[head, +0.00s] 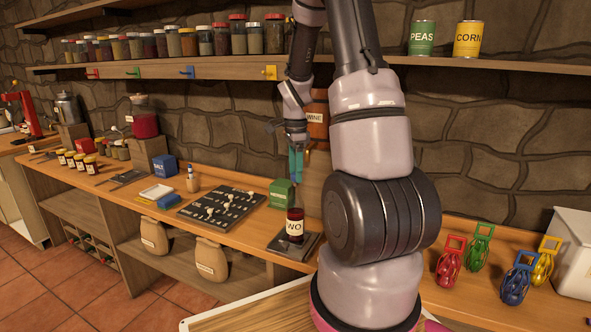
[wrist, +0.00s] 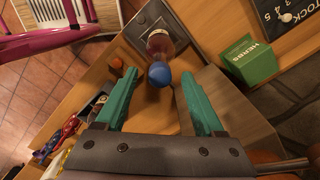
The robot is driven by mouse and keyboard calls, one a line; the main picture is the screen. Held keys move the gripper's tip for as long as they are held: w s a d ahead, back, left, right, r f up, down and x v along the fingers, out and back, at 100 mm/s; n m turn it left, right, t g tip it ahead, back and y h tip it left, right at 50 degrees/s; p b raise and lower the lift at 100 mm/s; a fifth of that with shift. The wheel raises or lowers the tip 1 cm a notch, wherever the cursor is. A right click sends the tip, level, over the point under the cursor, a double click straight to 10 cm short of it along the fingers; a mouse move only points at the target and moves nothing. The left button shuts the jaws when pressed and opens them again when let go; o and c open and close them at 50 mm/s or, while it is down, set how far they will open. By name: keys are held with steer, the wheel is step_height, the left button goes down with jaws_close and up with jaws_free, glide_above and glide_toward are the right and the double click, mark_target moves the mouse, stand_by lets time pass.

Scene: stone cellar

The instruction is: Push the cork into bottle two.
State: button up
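The dark red bottle (head: 295,224), its label partly hidden but reading "WO", stands upright on a dark square plate (head: 282,250) on the bench. In the wrist view the bottle (wrist: 160,42) has a blue rounded top (wrist: 160,75); I cannot tell how deep this sits in the neck. My gripper (head: 296,166) is above the bottle, pointing down. In the wrist view my gripper (wrist: 163,92) is open, its teal fingers wide apart with the blue top seen between them and nothing held. A small orange-brown round thing (wrist: 116,64) lies beside the bottle; I cannot tell what it is.
A green herbs box (head: 281,193) stands just behind the bottle. A dark stock board (head: 222,207) with pale pegs lies to the left. A wine cask (head: 318,118) is behind my arm. Several colored caged objects (head: 480,246) stand on the right bench.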

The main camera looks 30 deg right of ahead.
steer(key=shift+r, duration=0.1)
step_height(320, 180, up, 11)
stand_by(0.6)
steer(key=shift+f, duration=0.2)
steer(key=s+a+r+n+t+y, duration=0.1)
steer(key=s+a+r+n+t, duration=0.2)
steer(key=s+a+r+n, duration=0.3)
steer(key=s+a+r+n+t+y, duration=0.1)
steer(key=s+a+r+n+t, duration=0.3)
steer(key=s, duration=0.9)
steer(key=a+r+n, duration=0.3)
steer(key=r+n, duration=0.1)
steer(key=n, duration=0.1)
steer(key=shift+s+a+r+n, duration=0.2)
steer(key=shift+s+r+n, duration=0.15)
steer(key=shift+r+n, duration=0.05)
